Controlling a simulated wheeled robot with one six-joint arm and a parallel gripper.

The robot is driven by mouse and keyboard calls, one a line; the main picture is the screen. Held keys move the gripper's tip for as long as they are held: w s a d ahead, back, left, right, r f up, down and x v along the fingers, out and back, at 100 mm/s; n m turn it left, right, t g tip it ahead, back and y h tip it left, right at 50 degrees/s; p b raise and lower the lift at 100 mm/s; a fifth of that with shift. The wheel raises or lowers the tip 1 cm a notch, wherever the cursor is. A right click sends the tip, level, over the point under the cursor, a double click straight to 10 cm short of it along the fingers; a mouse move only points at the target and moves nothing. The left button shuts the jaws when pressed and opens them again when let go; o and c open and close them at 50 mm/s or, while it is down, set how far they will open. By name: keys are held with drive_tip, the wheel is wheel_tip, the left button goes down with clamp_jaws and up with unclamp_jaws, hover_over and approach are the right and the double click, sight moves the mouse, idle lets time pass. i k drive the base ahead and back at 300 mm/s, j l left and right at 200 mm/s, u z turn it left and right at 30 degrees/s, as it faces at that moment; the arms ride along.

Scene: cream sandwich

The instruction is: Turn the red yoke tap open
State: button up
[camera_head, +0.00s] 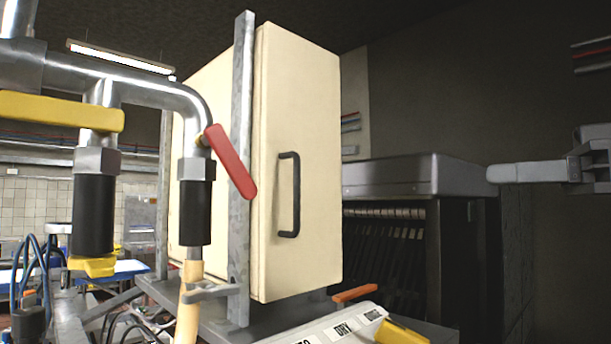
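The red yoke tap handle (231,162) is a flat red lever on the bent steel pipe at left centre. It slants down to the right from its yellowish pivot, and its lower end overlaps the grey metal post in the picture. A black sleeve (195,213) hangs below it, with a pale hose underneath. My gripper (500,173) comes in from the right edge, with its grey fingers pointing left. It is well to the right of the red handle and not touching it. The fingers show from the side as one shape, so any gap between them is hidden.
A yellow lever (62,110) sits on the neighbouring pipe at left. A grey upright post (240,170) and a cream cabinet (303,150) with a black handle stand behind the red handle. A steel-topped unit (390,177) stands between the cabinet and my gripper. A labelled panel is below.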

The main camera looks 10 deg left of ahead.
sight(214, 136)
drive_tip(key=i+l+u, duration=0.2)
drive_tip(key=u, duration=0.15)
drive_tip(key=i+l+u, duration=0.15)
drive_tip(key=l+u, duration=0.2)
drive_tip(key=i+l+u, duration=0.1)
drive_tip(key=u, duration=0.35)
drive_tip(key=i+l+u, duration=0.1)
drive_tip(key=u, duration=0.35)
drive_tip(key=l+u, duration=0.3)
drive_tip(key=u, duration=0.15)
drive_tip(key=i+l+u, duration=0.1)
drive_tip(key=l+u, duration=0.15)
drive_tip(key=u, duration=0.2)
